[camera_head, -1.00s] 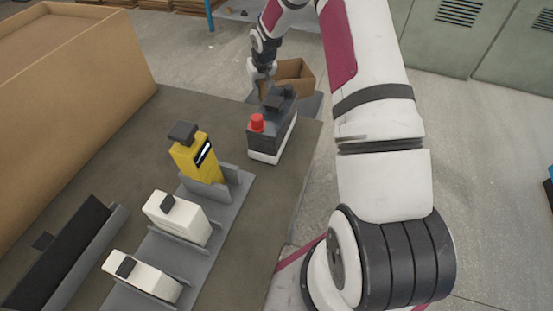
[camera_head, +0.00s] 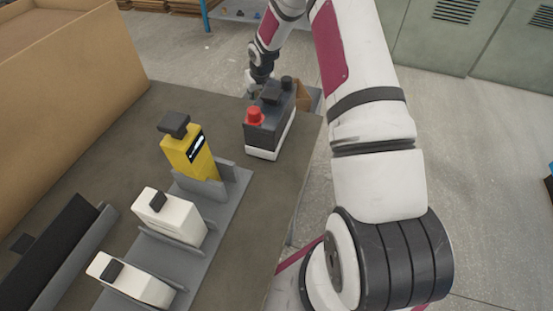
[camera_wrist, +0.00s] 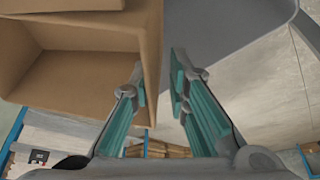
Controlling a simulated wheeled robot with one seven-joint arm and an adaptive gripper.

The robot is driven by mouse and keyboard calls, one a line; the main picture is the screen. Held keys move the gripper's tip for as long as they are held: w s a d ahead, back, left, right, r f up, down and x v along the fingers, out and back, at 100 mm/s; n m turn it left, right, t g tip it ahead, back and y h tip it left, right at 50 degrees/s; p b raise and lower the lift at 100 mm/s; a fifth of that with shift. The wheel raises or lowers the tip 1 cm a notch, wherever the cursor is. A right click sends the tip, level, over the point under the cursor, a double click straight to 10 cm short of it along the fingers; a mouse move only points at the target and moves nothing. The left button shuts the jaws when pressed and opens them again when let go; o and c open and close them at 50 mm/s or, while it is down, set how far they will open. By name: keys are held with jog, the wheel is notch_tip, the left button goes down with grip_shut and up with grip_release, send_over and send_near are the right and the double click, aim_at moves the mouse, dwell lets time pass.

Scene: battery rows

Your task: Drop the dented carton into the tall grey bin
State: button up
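The dented carton (camera_wrist: 75,75) is brown and open and fills the upper left of the wrist view. In the head view only a small part of the carton (camera_head: 303,95) shows behind the dark battery. My gripper (camera_wrist: 158,75) has its two teal-padded fingers either side of the carton's narrow right edge. A slim gap shows by the right finger, but the carton stays with the gripper. In the head view my gripper (camera_head: 252,90) is partly hidden behind the battery. A grey bin (camera_wrist: 205,25) shows behind the carton, and a bit of grey (camera_head: 316,98) shows past the table edge.
A dark battery with a red cap (camera_head: 268,125) stands at the table's far right corner, close to my gripper. A yellow battery (camera_head: 190,155) and white batteries (camera_head: 165,215) stand in a grey rack. A large brown box (camera_head: 70,80) blocks the left. Concrete floor lies right.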

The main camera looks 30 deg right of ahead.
dwell(0.3)
jog(key=v, duration=1.2)
